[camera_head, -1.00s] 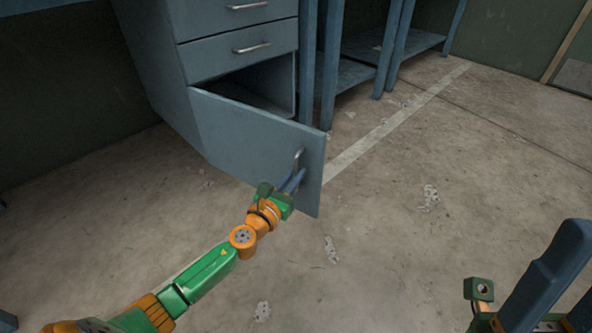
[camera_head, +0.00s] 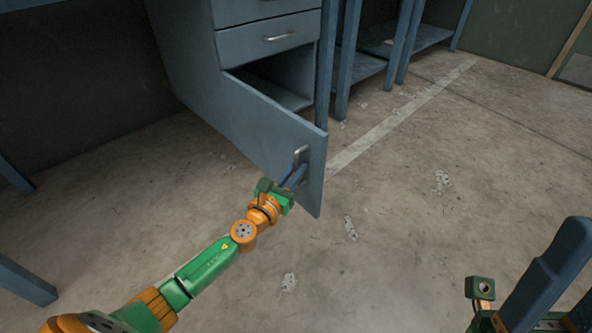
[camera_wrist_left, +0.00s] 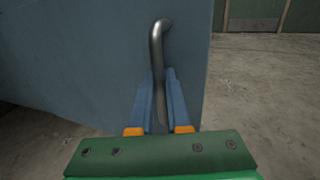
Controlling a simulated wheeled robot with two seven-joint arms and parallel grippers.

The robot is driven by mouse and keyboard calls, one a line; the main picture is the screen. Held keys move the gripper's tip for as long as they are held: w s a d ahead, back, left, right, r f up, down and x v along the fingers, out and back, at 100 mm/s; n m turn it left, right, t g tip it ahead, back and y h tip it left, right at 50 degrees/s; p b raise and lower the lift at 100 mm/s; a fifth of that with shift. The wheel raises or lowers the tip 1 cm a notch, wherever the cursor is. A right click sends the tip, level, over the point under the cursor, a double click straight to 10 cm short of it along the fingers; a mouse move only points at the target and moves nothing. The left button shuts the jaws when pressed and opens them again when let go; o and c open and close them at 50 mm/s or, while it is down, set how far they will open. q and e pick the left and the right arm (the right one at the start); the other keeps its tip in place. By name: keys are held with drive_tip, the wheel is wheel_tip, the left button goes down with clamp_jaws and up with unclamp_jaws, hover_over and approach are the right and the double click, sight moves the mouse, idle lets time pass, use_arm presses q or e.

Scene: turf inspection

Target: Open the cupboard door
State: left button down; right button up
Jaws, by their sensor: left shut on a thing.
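The blue-grey cupboard door (camera_head: 262,128) stands partly open, swung out from the cupboard below the drawers. The dark inside of the cupboard shows behind it. Its metal handle (camera_head: 300,155) is near the free edge. My left gripper (camera_head: 293,177) is shut on this handle; in the left wrist view the two blue fingers (camera_wrist_left: 161,100) close around the lower part of the handle (camera_wrist_left: 157,45). My right gripper (camera_head: 548,275) is at the lower right, away from the door, partly cut off by the frame edge.
Two drawers with metal handles sit above the cupboard, the lower drawer (camera_head: 268,40) shut. Blue table legs (camera_head: 348,60) stand to the right of the cupboard. The concrete floor (camera_head: 420,210) in front and to the right is clear apart from flat pale patches.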

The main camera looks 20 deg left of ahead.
use_arm(q)
drive_tip(key=c, duration=1.2)
unclamp_jaws()
drive_tip(key=shift+o, duration=0.2)
drive_tip(key=shift+s, duration=0.35)
drive_tip(key=s, duration=0.6)
drive_tip(key=shift+s+a+p, duration=0.2)
drive_tip(key=shift+a+p, duration=0.1)
